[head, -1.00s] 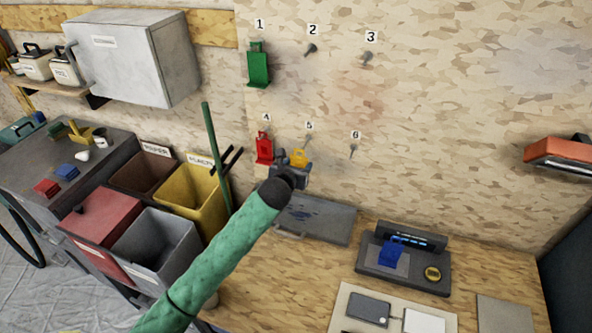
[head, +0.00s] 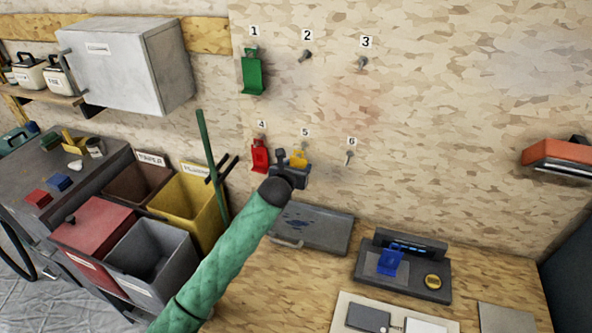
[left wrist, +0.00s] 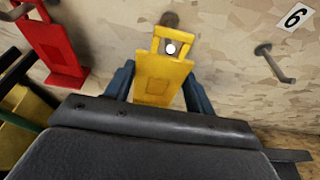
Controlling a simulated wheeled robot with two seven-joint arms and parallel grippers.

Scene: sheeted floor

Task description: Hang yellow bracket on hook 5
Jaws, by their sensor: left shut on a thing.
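The yellow bracket (head: 298,158) is near the wall just below the number 5 label (head: 305,132). My left gripper (head: 292,168) is shut on it. In the left wrist view the yellow bracket (left wrist: 160,78) stands between the two blue-grey fingers, its framed opening at the top. A round pale hook tip (left wrist: 170,49) shows within that opening, with a dark round shape on the wall behind it. I cannot tell whether the bracket rests on the hook. My right gripper is not in view.
A red bracket (head: 260,157) hangs at 4, close to the left, and a green bracket (head: 252,73) hangs at 1. Hooks 2 (head: 306,56), 3 (head: 362,62) and 6 (head: 349,157) are bare. A blue bracket (head: 390,261) lies on the device on the bench.

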